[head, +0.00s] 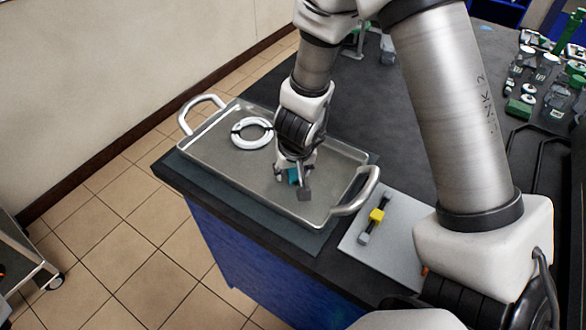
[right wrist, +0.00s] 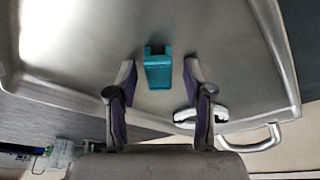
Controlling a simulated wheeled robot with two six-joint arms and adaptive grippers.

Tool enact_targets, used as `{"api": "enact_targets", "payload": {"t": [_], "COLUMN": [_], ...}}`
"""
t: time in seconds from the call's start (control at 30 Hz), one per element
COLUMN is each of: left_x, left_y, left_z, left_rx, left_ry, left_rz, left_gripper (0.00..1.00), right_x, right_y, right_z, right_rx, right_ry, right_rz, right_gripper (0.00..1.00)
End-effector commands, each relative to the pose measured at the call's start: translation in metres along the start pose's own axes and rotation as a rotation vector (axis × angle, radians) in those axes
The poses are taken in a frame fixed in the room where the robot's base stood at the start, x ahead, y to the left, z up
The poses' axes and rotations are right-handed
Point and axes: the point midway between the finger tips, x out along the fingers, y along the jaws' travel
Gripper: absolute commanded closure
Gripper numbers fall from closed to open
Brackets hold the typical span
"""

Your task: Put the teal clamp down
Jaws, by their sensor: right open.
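The teal clamp (head: 293,177) lies in the metal tray (head: 219,165), in the half nearer the tray's right handle. In the right wrist view the teal clamp (right wrist: 158,72) shows whole against the bare tray floor (right wrist: 100,70). My right gripper (head: 294,188) points down into the tray over the clamp and hides part of it in the head view. In the right wrist view its fingers (right wrist: 159,78) are open, one on each side of the clamp, with visible gaps. My left gripper is not in view.
A white ring (head: 265,128) lies in the tray, left of my gripper. A grey plate (head: 399,233) with a yellow and dark tool (head: 376,216) is right of the tray. Several small parts (head: 527,88) stand at the far right. The dark table behind the tray is largely clear.

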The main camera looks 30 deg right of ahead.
Motion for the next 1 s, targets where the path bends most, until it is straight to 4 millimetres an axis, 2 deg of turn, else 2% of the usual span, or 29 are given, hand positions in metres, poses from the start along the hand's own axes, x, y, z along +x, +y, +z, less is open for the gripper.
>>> {"api": "enact_targets", "payload": {"t": [0.17,0.4,0.57,0.7,1.0], "left_x": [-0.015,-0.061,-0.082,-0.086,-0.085], "left_y": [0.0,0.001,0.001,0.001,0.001], "left_z": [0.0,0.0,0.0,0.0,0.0], "left_rx": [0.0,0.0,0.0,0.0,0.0], "left_ry": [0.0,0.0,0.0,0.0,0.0], "left_rz": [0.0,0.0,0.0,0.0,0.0], "left_gripper": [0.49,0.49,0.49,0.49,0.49], "right_x": [-0.02,-0.086,-0.117,-0.126,-0.125], "right_y": [0.0,0.0,0.0,0.0,0.0], "right_z": [-0.003,-0.005,-0.004,-0.002,-0.001], "right_rx": [-0.001,-0.001,-0.002,0.0,0.0], "right_ry": [0.001,0.002,0.001,0.001,0.0], "right_rz": [0.0,0.0,0.001,0.0,0.0], "right_gripper": [0.49,0.49,0.49,0.49,0.49]}}
